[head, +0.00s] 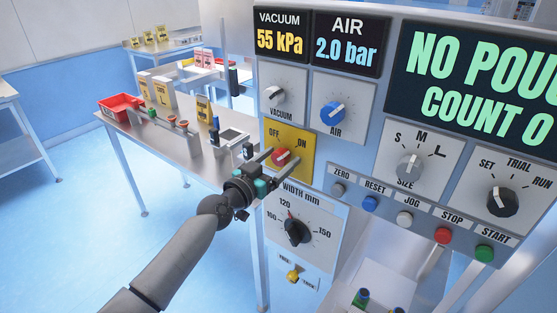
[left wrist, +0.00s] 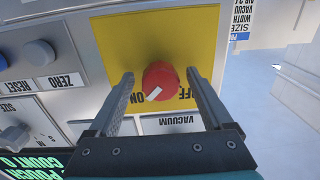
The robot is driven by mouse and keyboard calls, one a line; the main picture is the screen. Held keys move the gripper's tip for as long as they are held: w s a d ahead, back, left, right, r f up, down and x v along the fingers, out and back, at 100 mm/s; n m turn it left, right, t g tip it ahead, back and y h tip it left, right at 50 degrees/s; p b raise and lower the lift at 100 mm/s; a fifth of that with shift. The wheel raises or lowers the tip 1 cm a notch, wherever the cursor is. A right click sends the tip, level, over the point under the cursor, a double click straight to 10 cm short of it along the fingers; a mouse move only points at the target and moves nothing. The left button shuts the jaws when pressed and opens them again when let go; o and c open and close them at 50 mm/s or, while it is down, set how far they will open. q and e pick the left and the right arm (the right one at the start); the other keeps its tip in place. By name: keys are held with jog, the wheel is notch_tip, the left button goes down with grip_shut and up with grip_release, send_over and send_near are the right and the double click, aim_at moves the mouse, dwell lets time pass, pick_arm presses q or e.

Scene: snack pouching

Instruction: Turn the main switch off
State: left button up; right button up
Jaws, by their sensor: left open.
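The main switch is a red knob (head: 280,157) on a yellow plate (head: 305,160) marked OFF at left and ON at right. Its white mark points up and right, toward ON. The left wrist view shows the same red knob (left wrist: 162,78) upside down, its mark toward the ON label. My left gripper (head: 284,151) is open, with its fingers reaching toward the panel. In the left wrist view its two fingers (left wrist: 159,74) stand on either side of the knob, with a visible gap on each side. My right gripper is not in view.
Vacuum knob (head: 274,95) and blue air knob (head: 332,113) sit above the switch; the width knob (head: 297,231) is below. A button row with zero (head: 338,189) and reset (head: 370,203) runs to the right. A side table (head: 180,150) with a red bin (head: 121,104) stands behind.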

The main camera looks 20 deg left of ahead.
pick_arm(q)
grip_shut()
dwell(0.8)
